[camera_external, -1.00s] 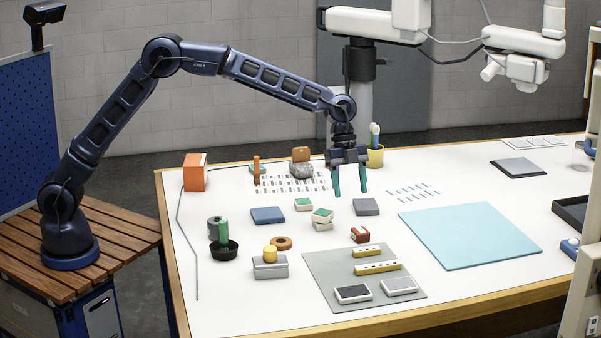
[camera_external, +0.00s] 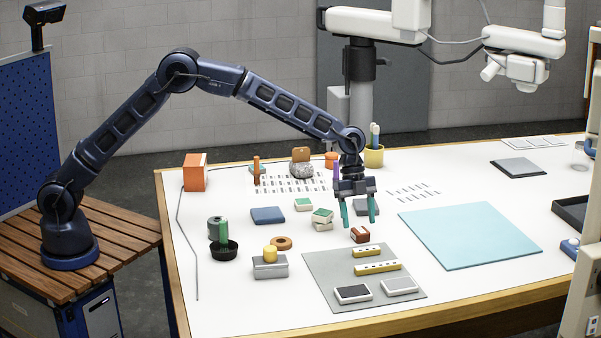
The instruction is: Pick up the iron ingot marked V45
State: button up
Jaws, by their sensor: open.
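A small rust-brown block (camera_external: 359,236) with a pale patch on it sits on the white table, just behind the grey mat. It may be the ingot, but I cannot read V45 on it. My gripper (camera_external: 360,219) points down just above this block, with its two teal fingers apart and nothing between them. The fingertips appear higher than the block, and I cannot tell the exact gap. A dark grey block (camera_external: 366,207) lies behind the fingers, partly hidden by them.
Green-topped blocks (camera_external: 322,216) stand close on the left. The grey mat (camera_external: 328,268) in front holds yellow bars (camera_external: 377,268) and framed plates. A light blue mat (camera_external: 468,234) lies bare to the right. A yellow pot (camera_external: 374,156) stands behind.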

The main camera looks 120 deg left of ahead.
aim_at(360, 230)
jog(key=x, duration=0.3)
jog(key=shift+f, duration=0.2)
jog(key=c, duration=1.2)
jog(key=shift+r, duration=0.1)
grip_shut()
jog(key=shift+r, duration=0.1)
